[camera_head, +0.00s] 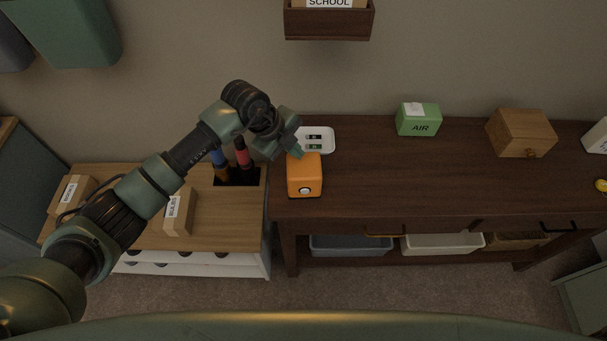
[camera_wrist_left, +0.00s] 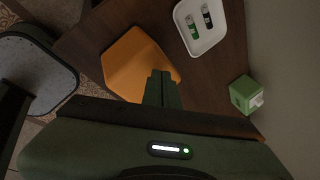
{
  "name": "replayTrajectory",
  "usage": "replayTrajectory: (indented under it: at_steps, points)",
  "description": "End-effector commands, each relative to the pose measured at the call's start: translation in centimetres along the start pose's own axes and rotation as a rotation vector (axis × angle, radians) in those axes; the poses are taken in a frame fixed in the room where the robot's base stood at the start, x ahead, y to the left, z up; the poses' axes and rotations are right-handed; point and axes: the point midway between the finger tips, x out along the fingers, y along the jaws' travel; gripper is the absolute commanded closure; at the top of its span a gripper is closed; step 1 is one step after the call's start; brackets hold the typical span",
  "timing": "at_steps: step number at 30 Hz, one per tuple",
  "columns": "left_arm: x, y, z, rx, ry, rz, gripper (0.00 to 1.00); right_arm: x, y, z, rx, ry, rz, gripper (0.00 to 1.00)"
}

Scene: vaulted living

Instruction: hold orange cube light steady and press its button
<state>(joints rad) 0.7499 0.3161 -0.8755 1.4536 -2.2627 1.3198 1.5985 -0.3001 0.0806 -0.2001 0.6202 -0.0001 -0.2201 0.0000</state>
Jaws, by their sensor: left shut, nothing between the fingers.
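My left gripper (camera_head: 297,152) is shut and empty at the cube's upper back edge, coming from the left. In the left wrist view the shut fingertips (camera_wrist_left: 162,80) overlap the edge of the orange cube (camera_wrist_left: 135,65). I cannot tell whether they touch it. The button is hidden in the wrist view. My right gripper is not in view.
A white tray (camera_head: 325,146) with two batteries lies just behind the cube. A green AIR box (camera_head: 419,124) and a wooden box (camera_head: 520,134) stand farther right. A lighter cabinet (camera_head: 225,228) with boxes is at left. The table's middle (camera_head: 410,175) is clear.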

Motion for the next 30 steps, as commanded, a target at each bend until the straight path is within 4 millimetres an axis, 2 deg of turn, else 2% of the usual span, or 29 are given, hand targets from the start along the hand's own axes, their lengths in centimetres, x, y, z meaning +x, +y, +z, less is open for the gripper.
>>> replayTrajectory:
  at_steps: [30]
  points:
    - [0.99,0.47,0.13,0.0,0.0,0.001,1.0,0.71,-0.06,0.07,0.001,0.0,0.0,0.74]
